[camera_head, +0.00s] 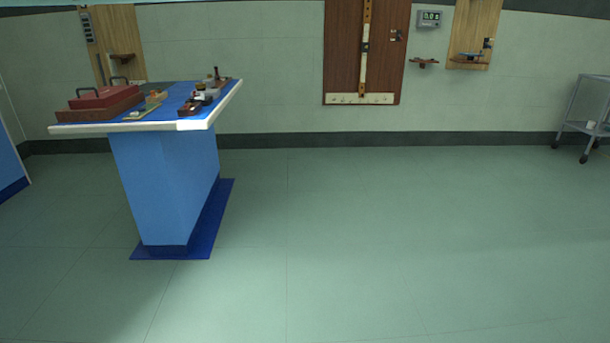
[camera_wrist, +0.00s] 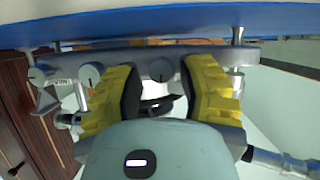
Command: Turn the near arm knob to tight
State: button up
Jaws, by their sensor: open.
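In the wrist view my gripper (camera_wrist: 158,82) is open, its two yellow fingers with dark pads apart. Beyond the gap a grey bar runs across the picture. A round grey knob-like disc (camera_wrist: 160,69) on it shows between the fingers, apart from the pads as far as I can see. I cannot tell which is the near arm knob or how tight any is. A dark curved piece (camera_wrist: 160,103) lies below the disc. The head view does not show my gripper.
In the head view a blue-topped bench (camera_head: 165,115) stands left, bearing a red case (camera_head: 104,97) and small brown instruments (camera_head: 200,100). A wooden wall panel (camera_head: 343,55) hangs at the back, and a grey trolley (camera_head: 577,125) stands far right. The floor between is clear.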

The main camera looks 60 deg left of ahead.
jog(key=v, duration=1.1)
jog(key=shift+a+r, duration=0.15)
jog(key=shift+a, duration=0.15)
jog(key=shift+s, duration=0.1)
